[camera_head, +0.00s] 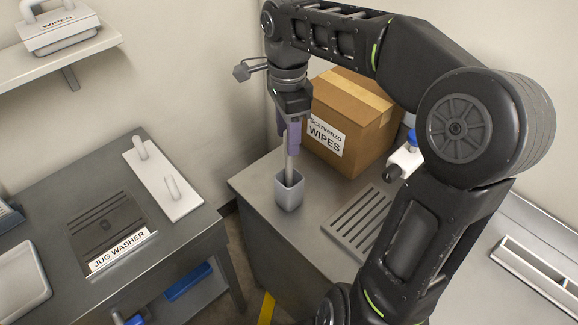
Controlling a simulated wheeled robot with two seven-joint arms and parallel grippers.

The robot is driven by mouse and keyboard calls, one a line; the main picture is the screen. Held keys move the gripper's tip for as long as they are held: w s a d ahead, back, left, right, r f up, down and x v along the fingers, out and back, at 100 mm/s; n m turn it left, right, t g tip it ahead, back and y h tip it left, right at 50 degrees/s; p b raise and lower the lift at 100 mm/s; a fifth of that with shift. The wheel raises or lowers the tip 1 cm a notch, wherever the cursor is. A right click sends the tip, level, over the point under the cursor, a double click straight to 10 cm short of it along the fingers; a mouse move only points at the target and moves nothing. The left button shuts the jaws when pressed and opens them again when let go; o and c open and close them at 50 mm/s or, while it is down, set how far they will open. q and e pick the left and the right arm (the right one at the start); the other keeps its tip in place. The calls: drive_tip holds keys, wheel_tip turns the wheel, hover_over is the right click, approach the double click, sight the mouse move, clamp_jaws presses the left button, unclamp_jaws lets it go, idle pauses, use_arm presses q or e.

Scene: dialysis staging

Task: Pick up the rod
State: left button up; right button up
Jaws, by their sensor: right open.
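The rod (289,168) is thin, grey and upright. Its lower end stands in a small grey square holder (289,191) on the right-hand counter. My right gripper (290,143) points down over the rod, with its purple fingers at the rod's upper part. The jaws are open, and the rod's top is hidden by the fingers. I cannot tell whether a finger touches the rod. My left gripper is not in view.
A cardboard wipes box (358,110) stands close behind and right of the gripper. A slotted drain (360,222) lies right of the holder. A blue-capped white bottle (406,158) is partly hidden by my arm. A gap separates the left counter (190,238).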

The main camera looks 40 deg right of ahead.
drive_tip(key=p, duration=0.1)
hover_over(289, 170)
drive_tip(key=f, duration=0.5)
drive_tip(key=shift+w+d, duration=0.25)
drive_tip(key=shift+w, duration=0.15)
drive_tip(key=shift+c, duration=0.5)
clamp_jaws()
idle(0.9)
